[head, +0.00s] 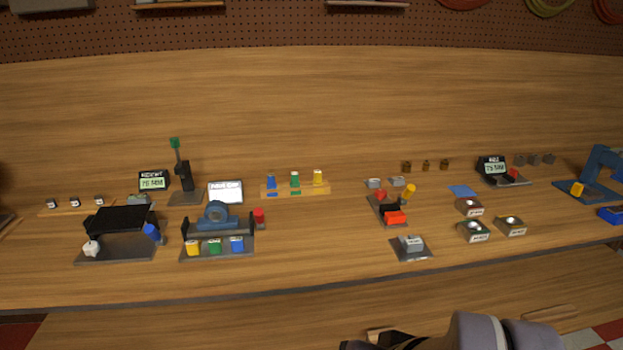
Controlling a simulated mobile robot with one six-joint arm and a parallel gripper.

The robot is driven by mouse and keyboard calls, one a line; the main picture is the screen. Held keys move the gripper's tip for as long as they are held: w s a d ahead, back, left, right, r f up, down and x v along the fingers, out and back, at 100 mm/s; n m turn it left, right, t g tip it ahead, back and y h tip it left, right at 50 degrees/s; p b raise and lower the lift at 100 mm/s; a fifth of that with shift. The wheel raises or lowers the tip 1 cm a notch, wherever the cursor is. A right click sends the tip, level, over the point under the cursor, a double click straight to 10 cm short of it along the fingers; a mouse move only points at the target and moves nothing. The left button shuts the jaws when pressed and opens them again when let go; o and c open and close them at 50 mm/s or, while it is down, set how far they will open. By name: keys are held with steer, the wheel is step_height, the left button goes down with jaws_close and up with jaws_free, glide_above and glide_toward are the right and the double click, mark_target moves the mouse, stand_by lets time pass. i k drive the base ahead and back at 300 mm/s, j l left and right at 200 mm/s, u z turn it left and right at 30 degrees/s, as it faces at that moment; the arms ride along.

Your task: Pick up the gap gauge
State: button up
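I cannot tell for sure which thing is the gap gauge, as the labels are too small to read clearly. A black upright stand with a green top (183,178) stands at the back left of the bench, between a dark-framed readout (153,181) and a white labelled panel (225,191). A yellow rack (295,190) to their right holds blue, green and yellow upright pieces. My gripper (385,341) shows only partly as dark shapes at the bottom edge, in front of the bench and apart from these things. Its fingertips are not clear.
The wooden bench (320,255) has bare room in its middle. A dark fixture (118,225) and a blue ring fixture (216,218) stand at left. Red parts on a tray (375,206), a grey block (411,243), labelled blocks (474,231) and a blue device (597,170) are at right.

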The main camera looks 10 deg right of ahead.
mark_target(295, 182)
steer(key=i+j, duration=0.1)
steer(key=i, duration=0.55)
steer(key=i+j, duration=0.1)
steer(key=i, duration=0.55)
